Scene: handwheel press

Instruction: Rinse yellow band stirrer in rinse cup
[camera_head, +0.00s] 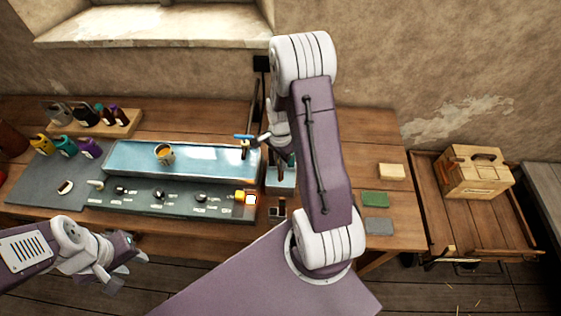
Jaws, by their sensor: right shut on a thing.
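My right gripper (264,140) is over the right end of the pale blue tray (130,150), beside a small blue bar (243,136). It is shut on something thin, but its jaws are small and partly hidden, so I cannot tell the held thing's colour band. A teal container (276,180) stands just below, partly hidden by my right arm; I cannot tell if it is the rinse cup. A cup with yellow-orange contents (165,154) is in the tray. My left gripper (128,271) is open and empty in front of the bench.
Several coloured bottles (65,146) stand at the left, with a wooden rack (120,128) behind. A labelled panel with knobs (140,200) fronts the tray. Green (375,199) and grey (379,227) pads lie right of my arm. A wooden box (474,172) sits on the far-right table.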

